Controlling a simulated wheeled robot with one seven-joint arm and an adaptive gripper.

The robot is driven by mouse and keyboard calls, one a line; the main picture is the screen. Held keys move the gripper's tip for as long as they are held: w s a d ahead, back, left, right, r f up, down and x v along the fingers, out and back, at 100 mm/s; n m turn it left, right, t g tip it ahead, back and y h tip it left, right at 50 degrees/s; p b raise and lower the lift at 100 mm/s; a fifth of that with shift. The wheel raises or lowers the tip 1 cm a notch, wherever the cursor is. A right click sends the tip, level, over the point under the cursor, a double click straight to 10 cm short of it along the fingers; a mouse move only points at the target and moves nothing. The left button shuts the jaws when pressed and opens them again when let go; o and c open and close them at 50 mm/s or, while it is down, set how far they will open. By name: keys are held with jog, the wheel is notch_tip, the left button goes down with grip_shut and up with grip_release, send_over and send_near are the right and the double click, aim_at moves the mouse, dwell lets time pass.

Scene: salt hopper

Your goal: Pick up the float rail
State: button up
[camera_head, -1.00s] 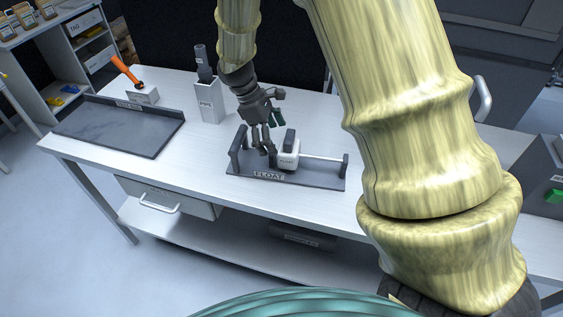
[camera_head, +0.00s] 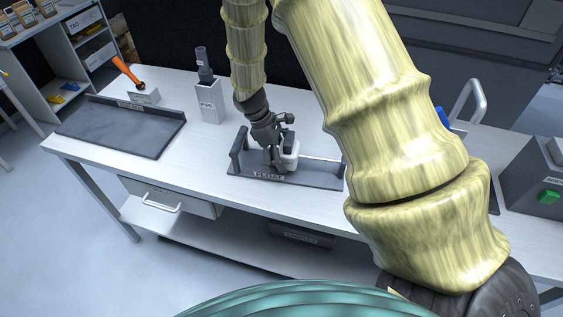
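The float rail is a dark base (camera_head: 318,182) with a FLOAT label on its front edge, an upright post at each end and a pale rod (camera_head: 319,159) between them. It stands on the white workbench. A white block with a dark top (camera_head: 291,152) sits along the rod. My gripper (camera_head: 275,166) points down over the rail, close against the left side of the white block. Its fingers hide part of the block and the rod's left part. I cannot tell whether the fingers touch or grip anything.
A dark shallow tray (camera_head: 95,131) lies at the bench's left. Behind it are a small box with an orange-handled tool (camera_head: 128,72) and a white holder (camera_head: 209,103) with a dark grey tool. A grey device with a green button (camera_head: 548,197) stands far right.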

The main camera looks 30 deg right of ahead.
jog(key=c, duration=1.5)
jog(key=shift+r, duration=0.1)
